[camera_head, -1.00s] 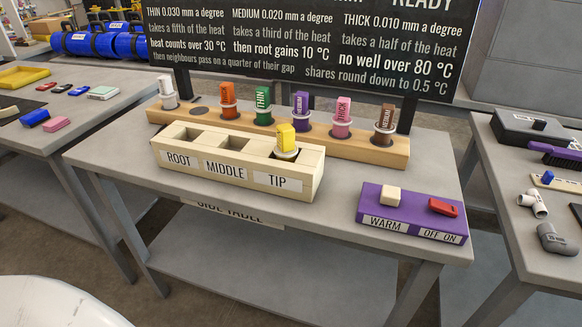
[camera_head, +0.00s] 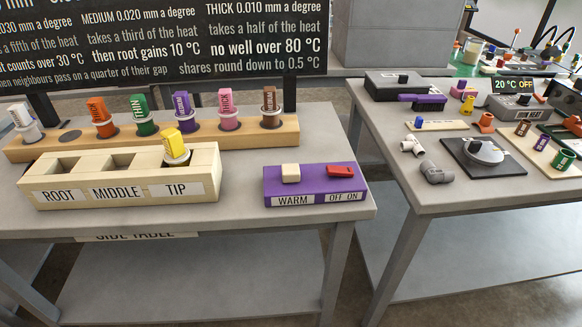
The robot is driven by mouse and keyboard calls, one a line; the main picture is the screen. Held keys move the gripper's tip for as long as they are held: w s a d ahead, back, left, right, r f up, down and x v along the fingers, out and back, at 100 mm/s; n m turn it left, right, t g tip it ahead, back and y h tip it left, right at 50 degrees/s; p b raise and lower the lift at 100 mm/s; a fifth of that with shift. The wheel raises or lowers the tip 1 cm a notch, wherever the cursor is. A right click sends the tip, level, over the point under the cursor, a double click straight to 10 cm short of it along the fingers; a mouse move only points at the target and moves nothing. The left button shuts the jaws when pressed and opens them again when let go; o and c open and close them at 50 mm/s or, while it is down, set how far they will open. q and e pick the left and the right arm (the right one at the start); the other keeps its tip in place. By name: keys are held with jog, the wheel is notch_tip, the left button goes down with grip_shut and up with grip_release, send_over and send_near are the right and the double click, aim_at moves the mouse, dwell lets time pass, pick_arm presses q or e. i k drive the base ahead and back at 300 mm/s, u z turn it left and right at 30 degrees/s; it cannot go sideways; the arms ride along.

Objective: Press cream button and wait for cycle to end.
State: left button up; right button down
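The cream button (camera_head: 291,173) sits on the left part of the top of a purple control box (camera_head: 316,185), above the label WARM. A red rocker switch (camera_head: 340,171) sits on the same box, above OFF ON. The box lies at the right front of the side table. A cream wooden block (camera_head: 107,205) with slots labelled ROOT, MIDDLE and TIP stands to its left. A yellow plug (camera_head: 175,145) with a white collar stands in TIP; ROOT and MIDDLE look empty. A display (camera_head: 513,86) on the right table reads 20 °C OFF. Neither gripper shows.
A wooden rack (camera_head: 230,138) with several coloured plugs stands behind the block, under a dark text board (camera_head: 190,40). The right table holds a grey pipe elbow (camera_head: 436,172), a black plate with a round grey part (camera_head: 483,155) and fittings. A floor gap separates the tables.

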aim_at(290, 172)
jog(key=u, duration=2.1)
jog(key=i, duration=1.1)
jog(key=z, duration=2.75)
